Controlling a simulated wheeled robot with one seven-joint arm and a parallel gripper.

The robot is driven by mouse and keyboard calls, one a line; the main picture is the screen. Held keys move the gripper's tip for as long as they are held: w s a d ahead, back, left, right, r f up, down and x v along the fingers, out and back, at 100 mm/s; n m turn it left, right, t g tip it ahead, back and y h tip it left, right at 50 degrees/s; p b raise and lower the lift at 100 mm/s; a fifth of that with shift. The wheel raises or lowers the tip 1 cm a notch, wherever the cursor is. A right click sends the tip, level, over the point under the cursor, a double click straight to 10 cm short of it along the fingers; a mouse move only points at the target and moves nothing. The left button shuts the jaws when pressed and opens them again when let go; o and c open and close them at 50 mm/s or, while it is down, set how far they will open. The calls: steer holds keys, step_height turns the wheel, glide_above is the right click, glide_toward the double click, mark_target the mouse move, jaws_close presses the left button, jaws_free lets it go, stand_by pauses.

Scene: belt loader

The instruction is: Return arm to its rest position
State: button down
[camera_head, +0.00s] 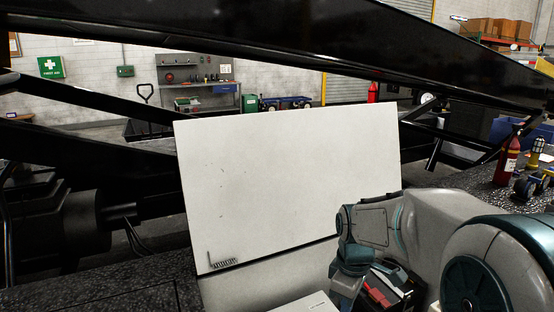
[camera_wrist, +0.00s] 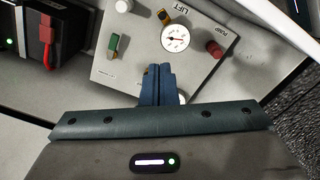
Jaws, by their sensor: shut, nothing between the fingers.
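My gripper (camera_wrist: 158,86) shows in the wrist view with its two blue fingers together and nothing between them. It points at a pale control panel (camera_wrist: 125,62) with a round gauge, a "LIFT" label, a red knob and a green switch. Whether the fingertips touch the panel I cannot tell. In the head view my arm (camera_head: 405,225) is bent at the lower right, and my gripper is hidden there.
A large white panel (camera_head: 290,180) stands upright just left of my arm. Black beams cross the view above and behind it. A red extinguisher (camera_head: 508,160) stands at the right. A black box with a red handle (camera_wrist: 46,42) is left of the control panel.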

steer(key=s+r+m+t+p, duration=0.2)
steer(key=s+r+m+p, duration=0.4)
steer(key=s+r+m, duration=0.4)
steer(key=s+m, duration=0.1)
steer(key=s, duration=0.3)
steer(key=shift+r+t+p, duration=0.15)
steer(key=shift+t+p, duration=0.15)
steer(key=shift+p, duration=0.05)
